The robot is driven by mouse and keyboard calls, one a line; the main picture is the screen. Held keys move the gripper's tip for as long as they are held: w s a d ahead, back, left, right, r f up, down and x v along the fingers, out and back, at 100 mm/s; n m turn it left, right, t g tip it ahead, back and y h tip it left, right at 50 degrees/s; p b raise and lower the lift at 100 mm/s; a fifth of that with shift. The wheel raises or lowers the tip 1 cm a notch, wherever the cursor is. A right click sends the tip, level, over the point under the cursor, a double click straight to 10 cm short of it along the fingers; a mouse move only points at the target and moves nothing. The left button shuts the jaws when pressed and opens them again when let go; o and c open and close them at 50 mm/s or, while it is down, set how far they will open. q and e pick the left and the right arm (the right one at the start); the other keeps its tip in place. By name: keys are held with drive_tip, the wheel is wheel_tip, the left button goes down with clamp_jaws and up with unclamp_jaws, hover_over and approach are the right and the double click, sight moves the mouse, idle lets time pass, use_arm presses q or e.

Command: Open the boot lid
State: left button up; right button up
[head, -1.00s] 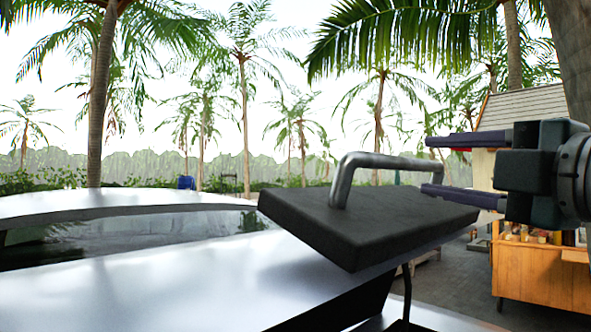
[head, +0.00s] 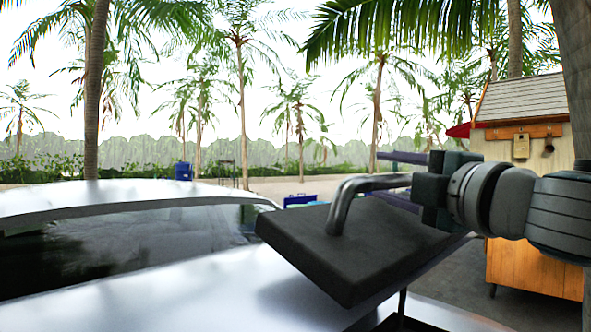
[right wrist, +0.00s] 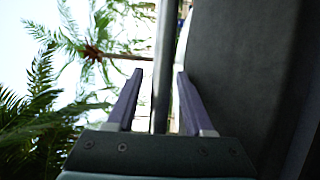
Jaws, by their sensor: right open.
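A silver car body (head: 180,285) fills the lower left of the head view. At its right end is a dark grey slab (head: 320,262) with a bent metal handle (head: 340,205) on top; I take it as the boot lid, though I cannot tell where the lid ends. The slab looks tilted, with a thin dark rod under its right part. My right gripper (head: 372,174) is open at the handle's right end. In the right wrist view the handle bar (right wrist: 164,55) runs between the two fingers (right wrist: 160,75), beside the dark slab (right wrist: 240,70). My left gripper is not in view.
The car's rear window (head: 120,245) and silver roof (head: 120,195) lie at left. A wooden stall (head: 530,265) with a shingled roof stands at right behind my arm. Palm trees, a blue bin (head: 183,171) and a low wall are farther back.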

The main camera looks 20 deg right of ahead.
clamp_jaws()
idle(0.4)
idle(1.0)
